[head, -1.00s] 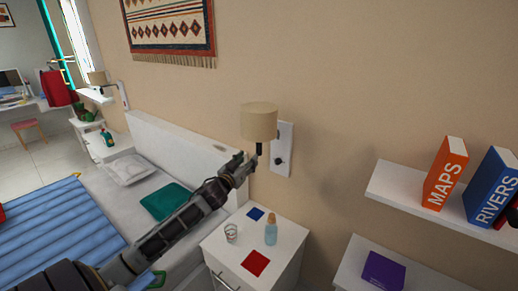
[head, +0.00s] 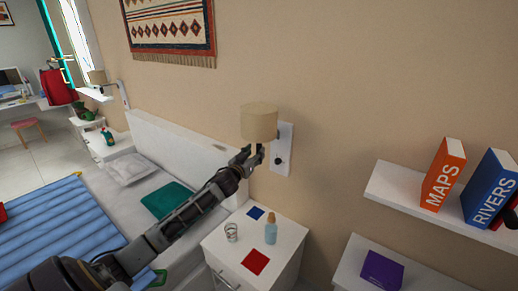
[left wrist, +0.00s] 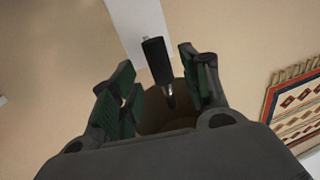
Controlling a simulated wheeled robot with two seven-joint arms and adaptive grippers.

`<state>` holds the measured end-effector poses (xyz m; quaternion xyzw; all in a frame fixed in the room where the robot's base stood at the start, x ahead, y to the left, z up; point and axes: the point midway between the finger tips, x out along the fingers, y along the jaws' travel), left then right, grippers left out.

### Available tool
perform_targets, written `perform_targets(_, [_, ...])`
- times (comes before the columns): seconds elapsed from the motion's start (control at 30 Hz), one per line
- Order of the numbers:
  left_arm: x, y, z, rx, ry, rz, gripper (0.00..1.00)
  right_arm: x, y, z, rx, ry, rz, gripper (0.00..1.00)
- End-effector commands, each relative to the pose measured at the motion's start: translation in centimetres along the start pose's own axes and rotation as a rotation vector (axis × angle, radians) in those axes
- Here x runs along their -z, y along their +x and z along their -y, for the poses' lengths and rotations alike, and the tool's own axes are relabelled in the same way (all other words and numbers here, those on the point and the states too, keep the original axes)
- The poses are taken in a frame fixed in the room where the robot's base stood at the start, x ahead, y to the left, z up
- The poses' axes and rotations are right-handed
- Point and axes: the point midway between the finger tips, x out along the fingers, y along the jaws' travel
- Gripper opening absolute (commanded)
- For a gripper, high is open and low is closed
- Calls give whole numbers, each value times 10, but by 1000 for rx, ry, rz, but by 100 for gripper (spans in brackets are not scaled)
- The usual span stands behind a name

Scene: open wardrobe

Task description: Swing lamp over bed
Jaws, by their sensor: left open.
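A wall lamp with a beige drum shade (head: 259,122) stands out from a white wall plate (head: 282,150) above the nightstand. My left gripper (head: 257,155) is just below the shade in the head view and hides the lamp's lower stem there. In the left wrist view the black lamp stem (left wrist: 156,62) lies between the two open green-padded fingers of my left gripper (left wrist: 160,85), with a gap on each side. The shade (left wrist: 165,118) shows behind the stem, partly hidden by the gripper body. The bed (head: 165,172) with a white headboard is to the left. My right gripper is not in view.
The nightstand (head: 285,240) below holds a glass (head: 231,232), a blue bottle (head: 271,230), and red and blue squares. A shelf (head: 400,195) with books is at the right. A second lamp (head: 97,77) is beyond the bed. A patterned hanging (head: 170,25) is on the wall.

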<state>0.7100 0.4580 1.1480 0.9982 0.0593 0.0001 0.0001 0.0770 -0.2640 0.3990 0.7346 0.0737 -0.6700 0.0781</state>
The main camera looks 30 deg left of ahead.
Motion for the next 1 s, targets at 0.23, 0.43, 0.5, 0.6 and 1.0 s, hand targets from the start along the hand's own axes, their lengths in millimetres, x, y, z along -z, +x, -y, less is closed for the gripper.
perform_targets(0.23, [1,17,0,1,0,0,46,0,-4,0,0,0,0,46])
perform_targets(0.43, [1,30,0,1,0,0,46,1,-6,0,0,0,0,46])
perform_targets(0.5, [1,34,0,0,0,0,46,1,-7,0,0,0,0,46])
perform_targets(0.6, [1,40,0,1,0,0,46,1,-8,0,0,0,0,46])
perform_targets(1.0, [0,48,0,0,0,1,46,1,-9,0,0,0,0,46])
